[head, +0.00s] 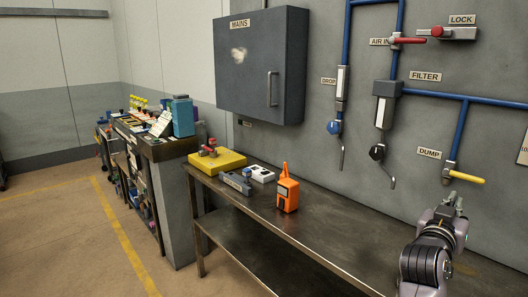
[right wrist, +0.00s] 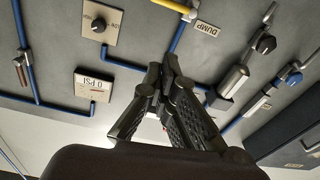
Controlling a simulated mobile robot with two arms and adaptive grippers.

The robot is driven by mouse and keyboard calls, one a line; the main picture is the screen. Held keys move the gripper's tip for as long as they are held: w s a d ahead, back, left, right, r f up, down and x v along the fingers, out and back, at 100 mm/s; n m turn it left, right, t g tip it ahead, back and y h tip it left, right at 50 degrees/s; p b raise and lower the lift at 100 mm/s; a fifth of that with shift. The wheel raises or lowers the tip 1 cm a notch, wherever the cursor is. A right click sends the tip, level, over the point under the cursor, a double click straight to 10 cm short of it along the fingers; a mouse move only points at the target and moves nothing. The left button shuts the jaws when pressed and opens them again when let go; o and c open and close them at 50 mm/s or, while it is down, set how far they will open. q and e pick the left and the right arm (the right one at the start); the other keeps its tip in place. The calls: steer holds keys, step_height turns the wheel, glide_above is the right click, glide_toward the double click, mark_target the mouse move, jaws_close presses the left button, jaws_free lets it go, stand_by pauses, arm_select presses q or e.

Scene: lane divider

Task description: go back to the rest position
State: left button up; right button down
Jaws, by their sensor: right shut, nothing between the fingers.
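My right gripper (head: 450,207) is at the lower right of the head view, below the yellow-handled dump valve (head: 463,177) on the grey wall. In the right wrist view, the dark fingers of this gripper (right wrist: 162,72) come together at their tips with nothing between them. The wall panel appears upside down behind them. I cannot tell the gap between the fingertips and the wall. My left gripper is in neither view.
A metal workbench (head: 335,222) runs along the wall, holding an orange handheld device (head: 288,192) and a yellow box (head: 216,161). Blue pipes, a red lock lever (head: 453,33) and a grey MAINS cabinet (head: 262,65) are on the wall. Open floor lies at the left.

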steer(key=s+a+f+n+g+y, duration=0.1)
steer(key=s+a+f+n+y, duration=0.2)
steer(key=f, duration=0.5)
steer(key=s+a+f+n+g+y, duration=0.1)
steer(key=s+a+f+y, duration=0.2)
steer(key=f, duration=0.6)
steer(key=s+a+f+n+g+y, duration=0.1)
steer(key=s+a+f+y, duration=0.15)
steer(key=s+f, duration=0.4)
steer(key=s+a+f+n+g+y, duration=0.25)
steer(key=s+a+f, duration=0.4)
steer(key=s, duration=0.35)
steer(key=s+a+f+n+g+y, duration=0.2)
steer(key=s+a+f+g+y, duration=0.15)
steer(key=s+a+f, duration=0.55)
steer(key=s+d+f+g, duration=0.1)
steer(key=s+f, duration=0.1)
steer(key=f, duration=1)
steer(key=s+d+f+g, duration=0.1)
steer(key=d+f, duration=0.1)
steer(key=f, duration=1)
steer(key=s+d+f+g, duration=0.1)
steer(key=s+d+f, duration=0.1)
steer(key=s+f, duration=1.4)
steer(key=shift+s+d+f+n+h, duration=0.2)
steer(key=shift+s+d+n+h, duration=0.15)
steer(key=shift+s+h, duration=0.15)
